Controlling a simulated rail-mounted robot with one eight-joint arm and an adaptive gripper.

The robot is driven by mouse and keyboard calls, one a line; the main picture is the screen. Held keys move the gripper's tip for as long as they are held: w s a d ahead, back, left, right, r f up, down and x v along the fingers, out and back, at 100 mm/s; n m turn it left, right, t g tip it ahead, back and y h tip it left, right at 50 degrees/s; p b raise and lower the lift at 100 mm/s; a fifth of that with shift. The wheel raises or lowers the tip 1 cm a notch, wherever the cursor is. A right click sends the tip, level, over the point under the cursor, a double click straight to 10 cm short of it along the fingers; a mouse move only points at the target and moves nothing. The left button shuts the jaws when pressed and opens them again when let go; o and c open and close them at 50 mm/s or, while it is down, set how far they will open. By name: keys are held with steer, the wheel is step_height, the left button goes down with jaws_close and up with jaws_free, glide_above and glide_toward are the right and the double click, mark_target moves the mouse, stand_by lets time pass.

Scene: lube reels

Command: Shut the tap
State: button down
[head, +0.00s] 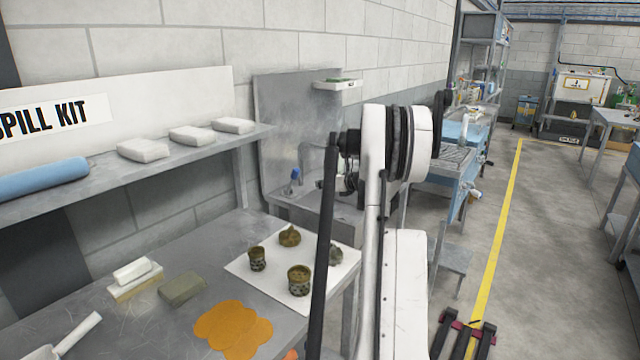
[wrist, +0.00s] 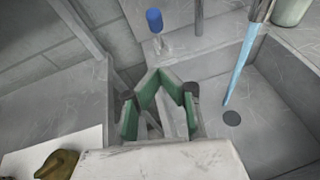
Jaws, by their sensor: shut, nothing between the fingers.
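A stream of blue water (wrist: 243,70) runs down into the grey metal sink (wrist: 285,128) in the wrist view, near a dark round drain. It falls from a metal spout (wrist: 263,9) at the top edge of that view. A blue-topped upright piece (wrist: 154,20) stands on the sink's back ledge, left of the water; it also shows in the head view (head: 295,174). I cannot tell whether it is the tap's handle. My gripper (wrist: 160,77), with green-lined fingers, is shut and empty, nearer than the blue top and left of the stream. In the head view my arm hides part of the sink.
A grey splashback (head: 285,110) rises behind the sink.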

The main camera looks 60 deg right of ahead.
mark_target(296, 178)
steer(key=shift+w+d+f, duration=0.15)
steer(key=shift+w+d, duration=0.25)
steer(key=shift+w, duration=1.3)
steer(key=shift+w+d+f, duration=0.1)
steer(key=shift+w+d, duration=0.25)
steer(key=shift+w, duration=1.35)
steer(key=shift+w+d+f, duration=0.15)
steer(key=shift+w+d, duration=0.25)
steer(key=shift+w, duration=1.3)
steer(key=shift+w, duration=0.1)
